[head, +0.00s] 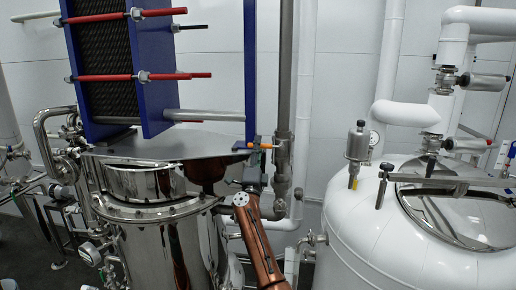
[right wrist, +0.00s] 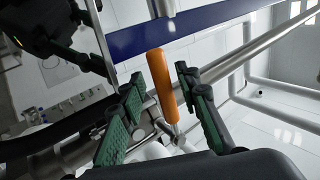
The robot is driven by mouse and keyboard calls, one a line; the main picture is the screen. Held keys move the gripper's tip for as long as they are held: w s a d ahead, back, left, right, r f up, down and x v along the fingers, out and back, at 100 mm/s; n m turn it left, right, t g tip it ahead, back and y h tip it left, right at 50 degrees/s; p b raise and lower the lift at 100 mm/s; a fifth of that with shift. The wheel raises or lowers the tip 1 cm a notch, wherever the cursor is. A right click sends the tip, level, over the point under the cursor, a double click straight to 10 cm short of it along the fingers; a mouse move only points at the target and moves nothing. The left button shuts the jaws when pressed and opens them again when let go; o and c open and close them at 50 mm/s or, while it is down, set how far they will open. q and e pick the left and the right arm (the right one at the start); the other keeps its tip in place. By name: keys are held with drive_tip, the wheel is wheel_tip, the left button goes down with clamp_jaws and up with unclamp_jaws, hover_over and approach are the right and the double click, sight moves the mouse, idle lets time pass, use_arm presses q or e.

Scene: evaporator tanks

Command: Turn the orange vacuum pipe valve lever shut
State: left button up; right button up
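The orange valve lever (head: 262,146) sticks out to the left from the grey vertical vacuum pipe (head: 284,112) in the head view, roughly level, just below the blue frame. My right gripper (head: 257,153) is at the lever, with its copper-coloured arm coming up from below. In the right wrist view the lever (right wrist: 161,86) stands between the two green-padded fingers of the open right gripper (right wrist: 159,76). A gap shows on both sides, so the fingers look apart from it. The lever's metal root shows below it. My left gripper is in neither view.
A blue-framed plate stack (head: 155,70) with red rods rises above the steel tank (head: 165,235) on the left. A white tank (head: 385,225) with pipes and a small valve (head: 357,145) stands on the right. White pipes run just right of the vacuum pipe.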

drive_tip(key=v, duration=1.2)
idle(0.5)
